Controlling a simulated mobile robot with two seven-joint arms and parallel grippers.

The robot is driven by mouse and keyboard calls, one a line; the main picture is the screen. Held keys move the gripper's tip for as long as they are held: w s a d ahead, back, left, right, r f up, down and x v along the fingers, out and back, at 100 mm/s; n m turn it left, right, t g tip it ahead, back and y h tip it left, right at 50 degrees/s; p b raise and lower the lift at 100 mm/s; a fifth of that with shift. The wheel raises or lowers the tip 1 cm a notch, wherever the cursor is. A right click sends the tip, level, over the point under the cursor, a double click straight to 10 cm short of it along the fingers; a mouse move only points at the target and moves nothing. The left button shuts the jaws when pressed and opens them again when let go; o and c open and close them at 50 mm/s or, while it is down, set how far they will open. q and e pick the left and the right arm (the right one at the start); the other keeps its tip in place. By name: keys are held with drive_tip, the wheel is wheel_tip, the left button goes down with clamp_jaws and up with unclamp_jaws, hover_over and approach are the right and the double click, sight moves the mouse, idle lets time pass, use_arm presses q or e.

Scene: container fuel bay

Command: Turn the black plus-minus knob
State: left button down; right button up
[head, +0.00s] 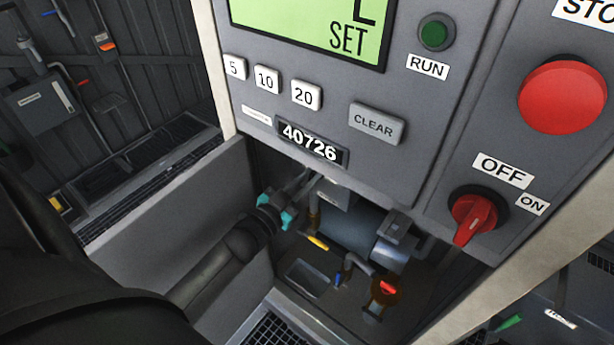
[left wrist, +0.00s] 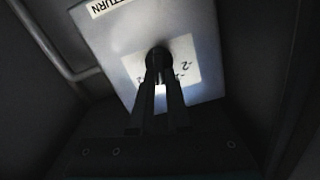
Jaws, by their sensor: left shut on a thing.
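The black knob (left wrist: 158,57) sits on a pale face plate with small marks that read like "-2", on a light grey box. A label ending in "TURN" shows upside down at the box's upper edge. My left gripper (left wrist: 160,78) is shut on the knob, its dark fingers covering part of it and the plate. In the head view my left gripper (head: 295,188), with teal parts, reaches under the lower edge of the big grey panel. I cannot make out the knob there. My right gripper is not in view.
The grey panel (head: 410,160) hangs close above my left gripper, with a display, buttons, a red stop button (head: 563,96) and a red OFF/ON switch (head: 474,218). Below are a grey cylinder (head: 350,230), pipes and a yellow handle (head: 318,243). A pale side wall (head: 180,205) stands left.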

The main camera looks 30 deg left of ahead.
use_arm(q)
drive_tip(key=shift+d+m, duration=0.15)
drive_tip(key=shift+m, duration=1.25)
drive_tip(key=c, duration=0.9)
unclamp_jaws()
drive_tip(key=shift+s, duration=0.1)
drive_tip(key=s, duration=0.5)
drive_tip(key=s+p, duration=0.1)
drive_tip(key=s, duration=0.4)
drive_tip(key=s+a, duration=0.1)
drive_tip(key=s, duration=0.4)
drive_tip(key=shift+a, duration=0.1)
